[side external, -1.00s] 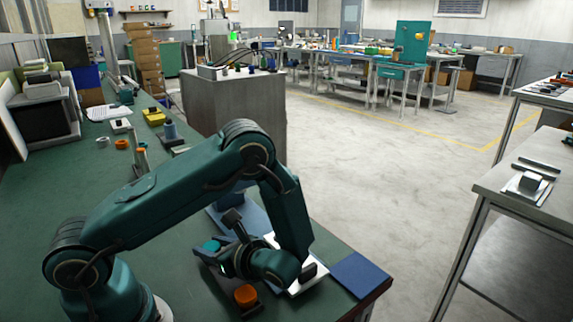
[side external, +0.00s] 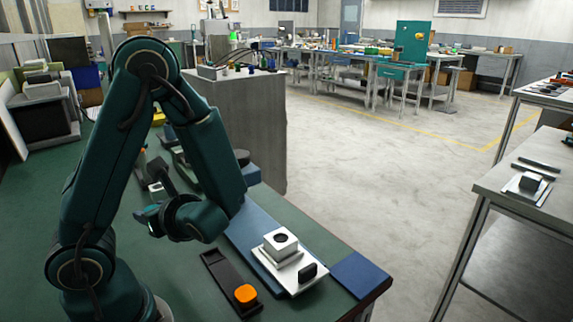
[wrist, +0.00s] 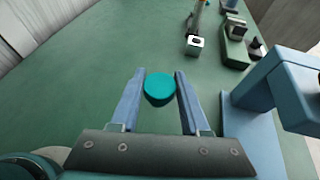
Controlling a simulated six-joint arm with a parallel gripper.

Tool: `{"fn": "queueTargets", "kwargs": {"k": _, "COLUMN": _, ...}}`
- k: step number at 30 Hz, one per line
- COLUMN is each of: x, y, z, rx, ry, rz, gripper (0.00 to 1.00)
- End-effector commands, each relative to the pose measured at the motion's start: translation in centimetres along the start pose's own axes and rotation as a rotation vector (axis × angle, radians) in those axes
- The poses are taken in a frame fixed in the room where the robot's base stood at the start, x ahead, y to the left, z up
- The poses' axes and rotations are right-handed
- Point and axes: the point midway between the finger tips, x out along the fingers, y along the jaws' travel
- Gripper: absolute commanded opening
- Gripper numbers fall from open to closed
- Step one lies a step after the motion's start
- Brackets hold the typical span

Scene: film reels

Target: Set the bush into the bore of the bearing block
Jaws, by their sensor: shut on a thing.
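The bush, a teal cylinder (wrist: 159,88), sits between the two blue fingers of my gripper (wrist: 160,92) in the wrist view. My gripper is shut on it, and green bench top shows beyond. In the side view my gripper (side external: 150,219) is raised above the bench, left of the bearing block, with a bit of teal at the jaws. The bearing block (side external: 282,252) is a pale block with a dark round bore in its top, on a white plate (side external: 300,281). The bore looks empty. The bush and block are well apart.
A black tray (side external: 225,275) holding an orange cylinder (side external: 246,294) lies left of the block. A black upright piece (side external: 308,270) stands on the white plate. A blue mat (side external: 360,273) lies at the bench corner. A blue-grey stand (wrist: 290,90) rises at right in the wrist view.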

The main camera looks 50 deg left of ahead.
Motion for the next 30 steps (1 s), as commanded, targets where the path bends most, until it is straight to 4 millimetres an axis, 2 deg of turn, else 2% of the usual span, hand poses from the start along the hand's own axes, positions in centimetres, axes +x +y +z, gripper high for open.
{"fn": "queueTargets", "kwargs": {"k": 6, "x": 0.6, "y": 1.1, "z": 1.3, "rx": -0.002, "ry": 0.000, "rz": 0.001, "gripper": 0.00}}
{"fn": "queueTargets", "kwargs": {"k": 11, "x": 0.2, "y": 0.1, "z": 1.4, "rx": 0.005, "ry": -0.003, "rz": -0.023, "gripper": 0.00}}
{"fn": "queueTargets", "kwargs": {"k": 16, "x": -2.0, "y": -4.2, "z": 0.7, "rx": 0.027, "ry": -0.013, "rz": -0.095, "gripper": 0.00}}
{"fn": "queueTargets", "kwargs": {"k": 21, "x": -5.6, "y": -8.9, "z": -0.5, "rx": 0.058, "ry": -0.020, "rz": -0.181, "gripper": 0.00}}
{"fn": "queueTargets", "kwargs": {"k": 30, "x": -12.3, "y": -14.3, "z": -2.6, "rx": 0.114, "ry": -0.015, "rz": -0.299, "gripper": 0.00}}
